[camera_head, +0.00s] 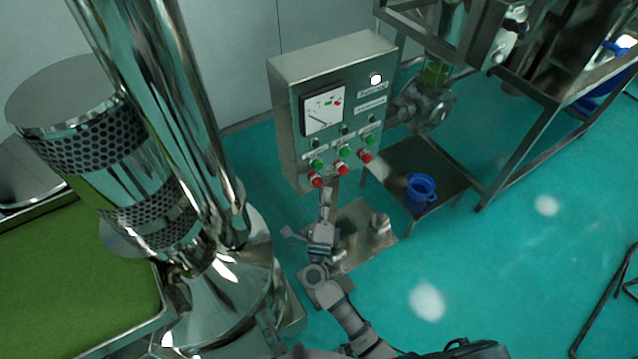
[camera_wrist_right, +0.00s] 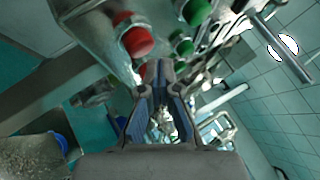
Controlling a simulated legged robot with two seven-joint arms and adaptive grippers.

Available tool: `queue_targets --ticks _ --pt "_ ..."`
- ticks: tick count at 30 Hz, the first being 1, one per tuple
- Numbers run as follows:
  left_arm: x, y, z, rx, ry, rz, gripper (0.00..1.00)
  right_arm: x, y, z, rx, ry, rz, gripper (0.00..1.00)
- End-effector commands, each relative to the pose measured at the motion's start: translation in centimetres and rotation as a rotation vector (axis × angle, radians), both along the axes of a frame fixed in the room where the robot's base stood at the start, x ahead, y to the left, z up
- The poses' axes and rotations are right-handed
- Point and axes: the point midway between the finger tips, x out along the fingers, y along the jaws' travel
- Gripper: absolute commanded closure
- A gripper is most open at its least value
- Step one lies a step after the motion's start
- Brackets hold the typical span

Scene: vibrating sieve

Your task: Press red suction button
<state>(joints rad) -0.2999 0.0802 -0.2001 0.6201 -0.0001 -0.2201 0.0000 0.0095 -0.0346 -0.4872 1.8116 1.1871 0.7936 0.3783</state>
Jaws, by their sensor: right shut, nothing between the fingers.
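A grey metal control box (camera_head: 285,108) stands in the middle of the head view. Its front carries a row of green buttons above a row of red ones: left red (camera_head: 317,182), middle red (camera_head: 341,169) and right red (camera_head: 365,156). The labels are too small to tell which is suction. My right gripper (camera_head: 326,192) is shut and empty, with its tips just below the left and middle red buttons. In the wrist view a large red button (camera_wrist_right: 137,41) lies just beyond and left of the gripper tips (camera_wrist_right: 158,66). Contact cannot be told. My left gripper is not in view.
A tall shiny metal column (camera_head: 160,90) and a green-topped table (camera_head: 75,275) are on the left. A blue container (camera_head: 421,190) sits on a low metal stand right of the box. Metal frames stand at the upper right. The teal floor (camera_head: 500,270) at right is mostly clear.

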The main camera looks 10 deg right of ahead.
Motion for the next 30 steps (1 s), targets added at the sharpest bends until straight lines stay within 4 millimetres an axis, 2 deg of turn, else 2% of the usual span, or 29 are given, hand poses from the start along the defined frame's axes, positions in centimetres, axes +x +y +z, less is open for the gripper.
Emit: queue_targets --ticks 9,22,30 --pt "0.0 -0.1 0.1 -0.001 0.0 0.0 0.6 -0.2 -0.1 0.0 -0.001 0.001 0.0 1.0" --pt "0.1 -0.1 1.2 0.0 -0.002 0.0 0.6 -4.0 -1.4 0.0 0.0 0.002 0.001 1.0" --pt "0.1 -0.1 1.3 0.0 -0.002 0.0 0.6 -4.7 -1.7 -0.1 -0.001 0.001 0.0 1.0"
